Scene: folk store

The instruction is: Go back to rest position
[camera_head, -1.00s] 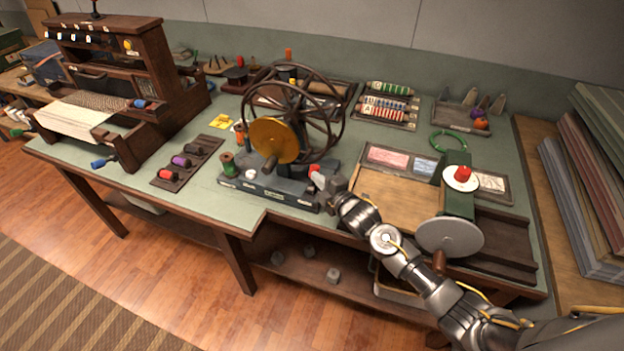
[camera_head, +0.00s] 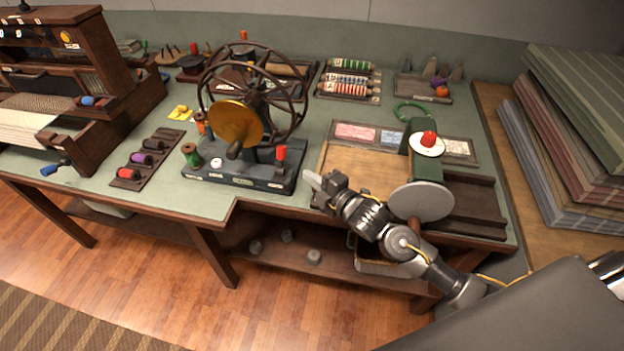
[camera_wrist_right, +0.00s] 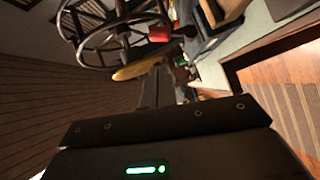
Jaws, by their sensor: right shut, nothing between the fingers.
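My right gripper (camera_head: 316,187) is shut and empty. It hangs over the front edge of the green-topped table (camera_head: 265,215), to the right of the spinning-wheel machine (camera_head: 255,165) and apart from it. The machine has dark wheels, a gold disc (camera_head: 236,122) and a red-topped lever (camera_head: 281,155) at its right end. In the right wrist view the gripper's fingers (camera_wrist_right: 158,85) point toward the wheels (camera_wrist_right: 125,35) and the red knob (camera_wrist_right: 159,34). My left gripper is not in the head view.
A green machine with a grey disc (camera_head: 421,201) stands close to the right of my right forearm. A loom (camera_head: 95,120) and a spool tray (camera_head: 150,160) are on the left. Stacked boards (camera_head: 570,150) lie at the far right. The floor (camera_head: 170,265) in front is clear.

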